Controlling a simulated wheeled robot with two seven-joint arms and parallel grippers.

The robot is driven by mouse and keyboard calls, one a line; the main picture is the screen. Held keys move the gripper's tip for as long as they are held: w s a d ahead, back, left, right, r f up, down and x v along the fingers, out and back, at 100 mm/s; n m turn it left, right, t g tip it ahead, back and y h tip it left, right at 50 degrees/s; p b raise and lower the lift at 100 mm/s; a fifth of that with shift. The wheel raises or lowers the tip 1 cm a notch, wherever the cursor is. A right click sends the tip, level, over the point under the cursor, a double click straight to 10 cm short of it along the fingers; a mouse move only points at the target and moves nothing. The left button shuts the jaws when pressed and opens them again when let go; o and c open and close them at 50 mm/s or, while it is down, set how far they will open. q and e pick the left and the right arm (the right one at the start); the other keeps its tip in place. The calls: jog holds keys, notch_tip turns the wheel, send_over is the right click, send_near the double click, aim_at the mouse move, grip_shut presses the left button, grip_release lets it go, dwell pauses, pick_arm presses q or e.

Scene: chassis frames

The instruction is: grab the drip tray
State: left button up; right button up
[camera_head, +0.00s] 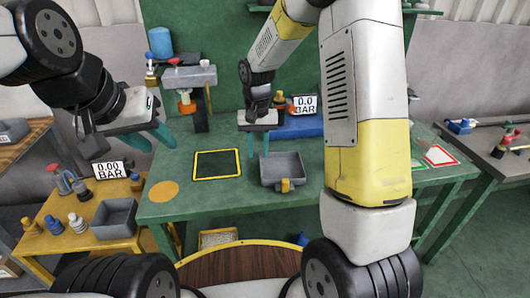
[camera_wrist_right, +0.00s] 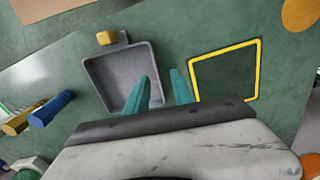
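A shallow grey tray (camera_head: 283,171) with a yellow grip on its near side, which looks like the drip tray, lies on the green table (camera_head: 180,212). It is empty and also shows in the right wrist view (camera_wrist_right: 112,76). My right gripper (camera_head: 245,153) is open and empty, behind and left of the tray in the head view. In the wrist view its teal fingers (camera_wrist_right: 162,85) are apart near the tray's edge; contact cannot be told. My left gripper (camera_head: 158,144) is open and empty, over the green table's left end.
A yellow-outlined square (camera_head: 218,178) lies left of the tray, with an orange disc (camera_head: 163,191) beyond it. A grey bin (camera_head: 115,218) and several fittings stand on the yellow table at left. A grey stand (camera_head: 198,95) is at the back.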

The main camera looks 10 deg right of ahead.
jog(key=f, duration=0.8)
jog(key=shift+w+d, duration=0.15)
jog(key=shift+d, duration=0.25)
jog(key=shift+r, duration=0.1)
jog(key=shift+c, duration=0.2)
grip_shut()
dwell(0.7)
